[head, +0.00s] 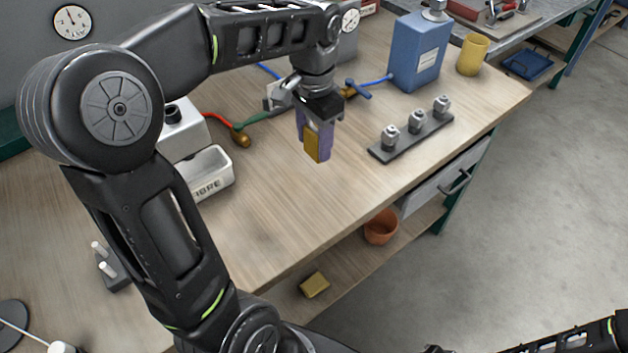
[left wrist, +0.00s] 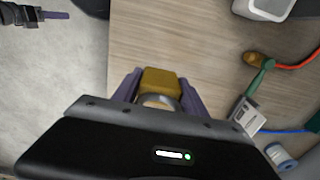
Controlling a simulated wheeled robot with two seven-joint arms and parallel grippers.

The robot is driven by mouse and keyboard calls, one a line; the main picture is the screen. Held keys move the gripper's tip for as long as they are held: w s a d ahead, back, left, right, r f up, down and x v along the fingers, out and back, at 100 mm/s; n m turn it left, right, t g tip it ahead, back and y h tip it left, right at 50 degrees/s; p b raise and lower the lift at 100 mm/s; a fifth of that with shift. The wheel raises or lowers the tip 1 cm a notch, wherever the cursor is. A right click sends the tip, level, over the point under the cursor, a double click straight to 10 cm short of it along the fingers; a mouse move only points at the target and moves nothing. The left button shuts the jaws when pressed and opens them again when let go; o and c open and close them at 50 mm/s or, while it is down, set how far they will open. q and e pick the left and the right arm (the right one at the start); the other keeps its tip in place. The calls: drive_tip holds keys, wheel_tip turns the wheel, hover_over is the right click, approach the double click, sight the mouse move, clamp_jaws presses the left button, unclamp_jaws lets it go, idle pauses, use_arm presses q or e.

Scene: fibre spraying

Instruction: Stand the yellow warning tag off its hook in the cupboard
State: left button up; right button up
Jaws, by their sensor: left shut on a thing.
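My left gripper (head: 317,140) is shut on a small yellow block-like piece (head: 312,147), which I take to be the warning tag. It is held above the wooden bench top, clear of it as far as I can tell. In the left wrist view the yellow piece (left wrist: 161,82) sits between the purple fingers (left wrist: 160,92), with a pale curved band in front of it. No writing shows on it. My right gripper (left wrist: 55,15) shows small at the top left of the left wrist view; its jaw opening is unclear. I cannot make out a cupboard or hook.
The bench (head: 290,215) has bare room in front of the gripper. A dark strip with metal fittings (head: 412,137), a blue container (head: 418,50) and a yellow cup (head: 472,54) stand right. A white tray (head: 209,172) and hoses lie left. Below are an orange pot (head: 381,227) and a yellow block (head: 314,285).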

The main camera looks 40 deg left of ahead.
use_arm(q)
drive_tip(key=shift+w+a+f+p, duration=0.1)
drive_tip(key=shift+f+p, duration=0.2)
drive_tip(key=shift+f, duration=2.9)
drive_tip(key=shift+f, duration=1.85)
drive_tip(key=shift+f, duration=0.1)
drive_tip(key=shift+f, duration=0.15)
drive_tip(key=o, duration=1.4)
wheel_tip(320, 180, up, 12)
drive_tip(key=shift+r, duration=0.25)
